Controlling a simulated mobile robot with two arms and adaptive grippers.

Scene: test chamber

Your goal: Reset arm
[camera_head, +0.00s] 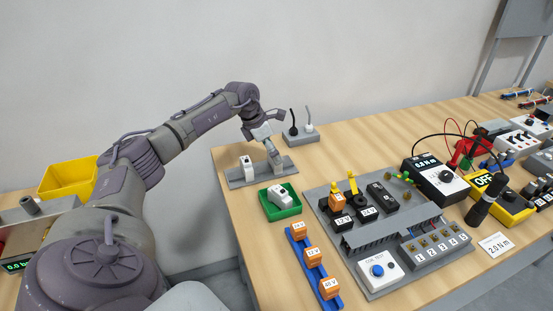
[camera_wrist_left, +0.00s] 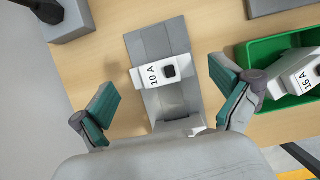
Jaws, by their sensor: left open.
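My left arm reaches in from the left in the head view, and its left gripper (camera_head: 268,143) hangs over the right part of a grey holder (camera_head: 235,182) on the table. In the left wrist view the gripper (camera_wrist_left: 165,84) is open, with its green-padded fingers wide apart. A white breaker marked 10 A (camera_wrist_left: 152,75) sits in the grey holder (camera_wrist_left: 150,42) between the fingers, with gaps on both sides. Another white breaker (camera_head: 249,168) stands at the holder's left end. My right gripper is not in view.
A green tray (camera_head: 265,207) with a white 16 A breaker (camera_wrist_left: 300,75) is close beside the holder. A grey block with two plugs (camera_head: 303,135) stands behind. A blue rail with orange blocks (camera_head: 313,255) and a grey test panel (camera_head: 350,265) lie to the right.

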